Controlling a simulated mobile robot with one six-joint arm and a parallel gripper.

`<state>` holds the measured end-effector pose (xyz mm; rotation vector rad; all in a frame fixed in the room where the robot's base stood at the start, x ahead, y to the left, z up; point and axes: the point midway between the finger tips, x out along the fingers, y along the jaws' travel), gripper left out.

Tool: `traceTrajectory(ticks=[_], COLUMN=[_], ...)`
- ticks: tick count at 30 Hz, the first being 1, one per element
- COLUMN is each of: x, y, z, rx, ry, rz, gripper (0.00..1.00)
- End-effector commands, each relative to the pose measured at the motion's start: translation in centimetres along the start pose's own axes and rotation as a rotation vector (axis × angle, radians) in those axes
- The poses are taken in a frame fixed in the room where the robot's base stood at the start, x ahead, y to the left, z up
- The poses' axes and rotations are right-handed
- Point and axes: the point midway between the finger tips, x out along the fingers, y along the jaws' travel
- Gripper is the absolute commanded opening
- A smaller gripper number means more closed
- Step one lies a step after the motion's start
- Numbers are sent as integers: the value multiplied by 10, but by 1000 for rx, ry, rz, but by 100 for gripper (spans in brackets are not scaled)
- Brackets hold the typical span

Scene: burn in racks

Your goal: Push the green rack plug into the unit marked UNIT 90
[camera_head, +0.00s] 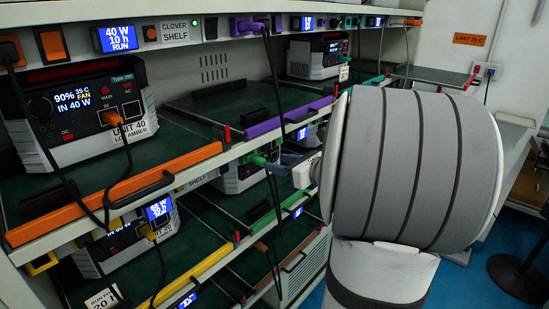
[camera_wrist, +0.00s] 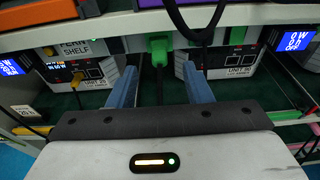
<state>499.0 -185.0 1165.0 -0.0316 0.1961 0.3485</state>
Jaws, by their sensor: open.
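The green rack plug (camera_wrist: 158,48) is upright at the shelf edge in the wrist view, with a dark cable hanging below it. It also shows in the head view (camera_head: 257,160). My gripper (camera_wrist: 160,75) is open, its two blue fingers apart on either side of the plug's cable, the plug just beyond their tips. Contact cannot be told. UNIT 90 (camera_wrist: 240,62), a white and grey box, stands right of the plug; its label is legible and its front is partly behind the right finger. In the head view my gripper (camera_head: 295,168) is partly hidden by my arm.
Another unit (camera_wrist: 85,72) with a yellow plug stands left of the fingers. A black cable loop (camera_wrist: 195,30) hangs close above the right finger. In the head view, UNIT 40 (camera_head: 95,100) with an orange plug sits on the upper left shelf. Coloured rails edge the shelves.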

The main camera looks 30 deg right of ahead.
Motion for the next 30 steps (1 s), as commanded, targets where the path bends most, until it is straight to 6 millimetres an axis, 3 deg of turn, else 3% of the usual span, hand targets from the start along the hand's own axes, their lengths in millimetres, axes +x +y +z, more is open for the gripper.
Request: traceTrajectory(ticks=[9,15,26,30], x=[48,68,72,72], y=[2,1,0,0], z=[0,-1,-1,-1], rx=[-1,-2,-3,-3], ry=[2,2,2,2], rz=[5,3,0,0], gripper=[45,45,45,34])
